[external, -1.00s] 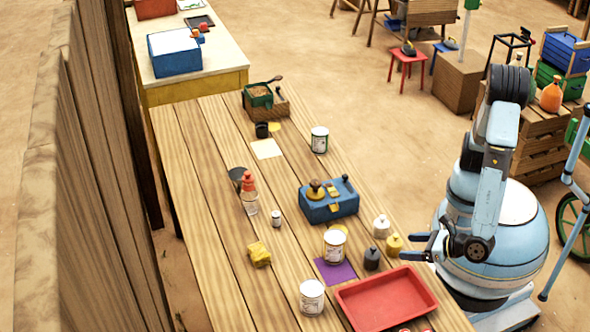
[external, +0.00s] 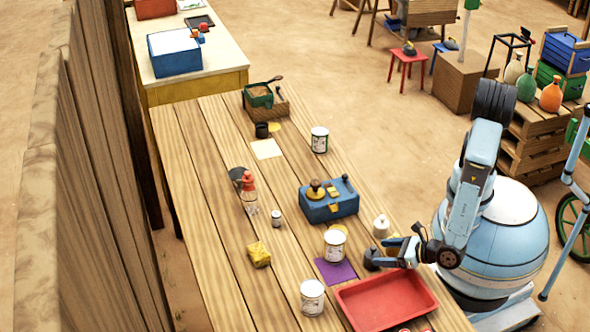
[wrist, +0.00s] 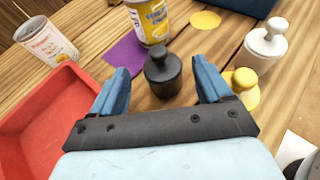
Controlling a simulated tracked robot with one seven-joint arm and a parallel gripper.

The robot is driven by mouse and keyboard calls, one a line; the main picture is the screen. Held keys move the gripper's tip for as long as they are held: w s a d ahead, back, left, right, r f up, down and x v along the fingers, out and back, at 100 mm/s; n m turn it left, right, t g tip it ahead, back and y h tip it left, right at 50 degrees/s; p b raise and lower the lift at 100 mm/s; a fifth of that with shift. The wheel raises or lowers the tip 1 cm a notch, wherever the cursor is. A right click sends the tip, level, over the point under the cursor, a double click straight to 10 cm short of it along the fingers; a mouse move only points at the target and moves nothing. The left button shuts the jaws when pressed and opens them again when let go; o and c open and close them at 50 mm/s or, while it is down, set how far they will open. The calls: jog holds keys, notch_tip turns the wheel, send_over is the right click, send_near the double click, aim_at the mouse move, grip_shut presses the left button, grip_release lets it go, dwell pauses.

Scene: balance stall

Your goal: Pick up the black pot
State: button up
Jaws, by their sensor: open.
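The black pot (external: 371,259), a small dark pot with a round knob on top, stands upright on the wooden table. In the wrist view the black pot (wrist: 163,76) sits between the tips of the two blue fingers, with a gap on each side. My gripper (external: 388,253) is open at the table's right edge, its fingers pointing left and reaching to the pot. In the external view the near finger is close to the pot's right side, and I cannot tell whether they touch.
A yellow pot (wrist: 244,78) and a white pot (wrist: 265,42) stand to the right in the wrist view. The red tray (external: 388,301) lies close in front. A purple sheet (external: 335,271) and labelled cans (external: 335,243) are beyond the pot. A blue box (external: 330,207) stands further back.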

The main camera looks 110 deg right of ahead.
aim_at(374, 252)
jog(key=shift+x, duration=2.3)
jog(key=shift+c, duration=0.3)
jog(key=c, duration=1.1)
jog(key=shift+r, duration=0.15)
jog(key=shift+c, duration=0.2)
